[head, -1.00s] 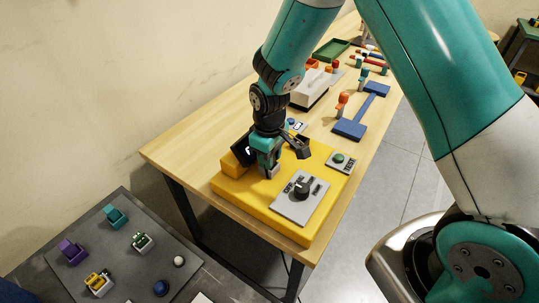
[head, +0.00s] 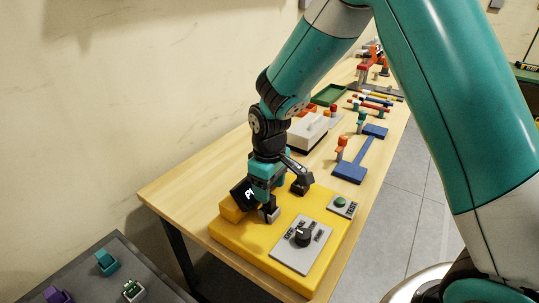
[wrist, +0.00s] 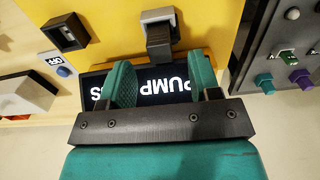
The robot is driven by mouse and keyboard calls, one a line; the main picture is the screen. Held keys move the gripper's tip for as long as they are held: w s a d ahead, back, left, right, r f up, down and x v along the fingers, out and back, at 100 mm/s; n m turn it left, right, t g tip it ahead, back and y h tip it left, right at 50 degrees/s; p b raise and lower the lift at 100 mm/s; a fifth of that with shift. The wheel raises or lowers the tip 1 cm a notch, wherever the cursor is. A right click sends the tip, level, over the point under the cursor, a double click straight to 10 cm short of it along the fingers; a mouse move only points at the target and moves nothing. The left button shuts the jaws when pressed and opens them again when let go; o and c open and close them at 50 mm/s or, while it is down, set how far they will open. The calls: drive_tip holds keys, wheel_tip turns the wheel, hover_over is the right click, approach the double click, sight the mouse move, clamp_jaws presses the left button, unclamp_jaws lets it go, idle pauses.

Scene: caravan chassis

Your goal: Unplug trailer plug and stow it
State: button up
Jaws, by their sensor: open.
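My gripper (head: 263,182) is over the left side of a yellow box (head: 232,235) on the bench. In the wrist view, its teal fingers (wrist: 162,76) are spread apart, one on each side of a black display (wrist: 160,87) reading "PUMP"; nothing shows gripped. A dark block (wrist: 158,36) stands on the yellow face just beyond the fingers. A hollow black square fitting (wrist: 66,32) is to its left. In the head view they appear as a grey-tipped piece (head: 270,213) and a black piece (head: 301,187). I cannot tell which piece is the trailer plug.
The yellow box carries a grey dial panel (head: 289,258) and a green TEST button (head: 341,202). A dark board (head: 92,270) with teal, purple and green-white pieces stands lower left. Behind are a pale box (head: 308,132), a blue stand (head: 351,172) and a green tray (head: 328,95).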

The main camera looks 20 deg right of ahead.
wheel_tip(320, 180, up, 12)
drive_tip(key=b, duration=0.1)
drive_tip(key=shift+s, duration=0.1)
idle(0.4)
drive_tip(key=s+a+r+y, duration=0.2)
drive_tip(key=s, duration=0.9)
drive_tip(key=s+a+r+y, duration=0.2)
drive_tip(key=s, duration=0.9)
drive_tip(key=shift+s+a, duration=0.25)
drive_tip(key=shift+s, duration=0.1)
